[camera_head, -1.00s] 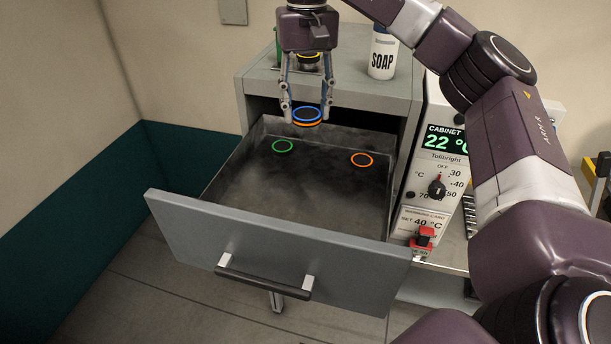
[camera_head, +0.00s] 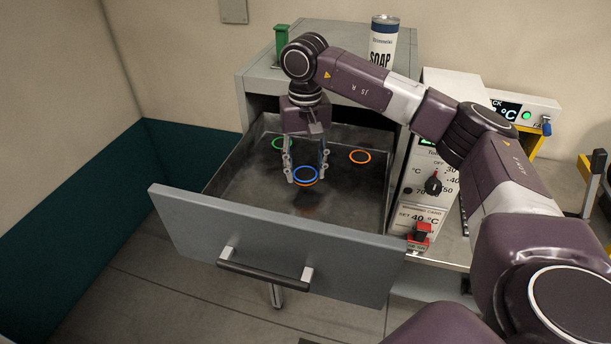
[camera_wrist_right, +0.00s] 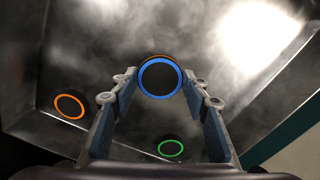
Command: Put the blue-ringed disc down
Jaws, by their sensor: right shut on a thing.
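The blue-ringed disc (camera_head: 306,175) has a dark centre, a blue ring on top and an orange line low on its side. My right gripper (camera_head: 307,173) points down into the open drawer (camera_head: 278,233) and is shut on this disc. A darker patch on the drawer floor below suggests a small gap, but contact cannot be told for sure. In the right wrist view the disc (camera_wrist_right: 160,77) sits between the fingertips. A green-ringed disc (camera_head: 281,143) and an orange-ringed disc (camera_head: 359,157) lie on the drawer floor farther back. My left gripper is not in view.
The grey cabinet (camera_head: 262,85) carries a soap container (camera_head: 383,45) and a green object (camera_head: 281,40). A control panel with a red switch (camera_head: 419,235) stands right of the drawer. The drawer's front wall is raised; the floor around the held disc is clear.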

